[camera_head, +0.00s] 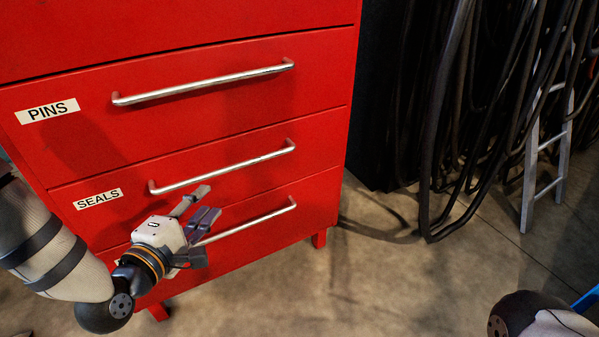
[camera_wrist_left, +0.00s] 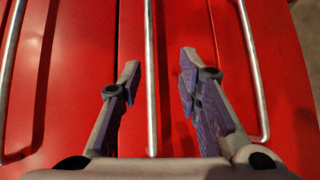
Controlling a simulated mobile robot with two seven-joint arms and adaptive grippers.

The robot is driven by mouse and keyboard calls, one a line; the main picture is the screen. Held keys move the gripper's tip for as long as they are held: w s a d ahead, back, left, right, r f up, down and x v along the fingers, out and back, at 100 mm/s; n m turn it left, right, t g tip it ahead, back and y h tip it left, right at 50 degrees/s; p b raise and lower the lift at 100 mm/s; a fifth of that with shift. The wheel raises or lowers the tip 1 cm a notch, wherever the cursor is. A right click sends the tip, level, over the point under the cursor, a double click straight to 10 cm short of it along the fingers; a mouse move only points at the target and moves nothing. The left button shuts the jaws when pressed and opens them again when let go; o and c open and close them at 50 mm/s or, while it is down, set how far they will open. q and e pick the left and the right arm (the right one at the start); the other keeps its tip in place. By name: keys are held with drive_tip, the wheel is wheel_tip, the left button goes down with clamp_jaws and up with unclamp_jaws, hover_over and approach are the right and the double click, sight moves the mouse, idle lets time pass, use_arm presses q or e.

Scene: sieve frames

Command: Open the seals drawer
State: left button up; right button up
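The seals drawer (camera_head: 255,178) is a red drawer front with a white SEALS label (camera_head: 97,198), and it sits flush in the cabinet. Its silver bar handle (camera_head: 225,168) runs across the front. My left gripper (camera_head: 205,202) is just in front of the handle's left part, with its fingers apart. In the left wrist view the open fingers (camera_wrist_left: 160,65) lie on either side of a silver bar, which appears to be the seals handle (camera_wrist_left: 150,110). A gap shows between bar and fingers on both sides. My right gripper is out of view.
Above is the PINS drawer with its handle (camera_head: 205,83); below is another drawer with a handle (camera_head: 250,219), partly hidden by my gripper. Dark hoses (camera_head: 440,130) hang at the right near a ladder (camera_head: 545,150). Bare floor (camera_head: 400,270) lies in front of the cabinet.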

sight(230, 170)
use_arm(q)
drive_tip(key=b+x, duration=0.1)
drive_tip(key=x, duration=0.3)
drive_tip(key=r+b+x, duration=0.1)
drive_tip(key=x, duration=0.3)
drive_tip(key=b+x, duration=0.1)
drive_tip(key=x, duration=0.3)
drive_tip(key=shift+w+r, duration=0.35)
drive_tip(key=shift+w, duration=0.05)
clamp_jaws()
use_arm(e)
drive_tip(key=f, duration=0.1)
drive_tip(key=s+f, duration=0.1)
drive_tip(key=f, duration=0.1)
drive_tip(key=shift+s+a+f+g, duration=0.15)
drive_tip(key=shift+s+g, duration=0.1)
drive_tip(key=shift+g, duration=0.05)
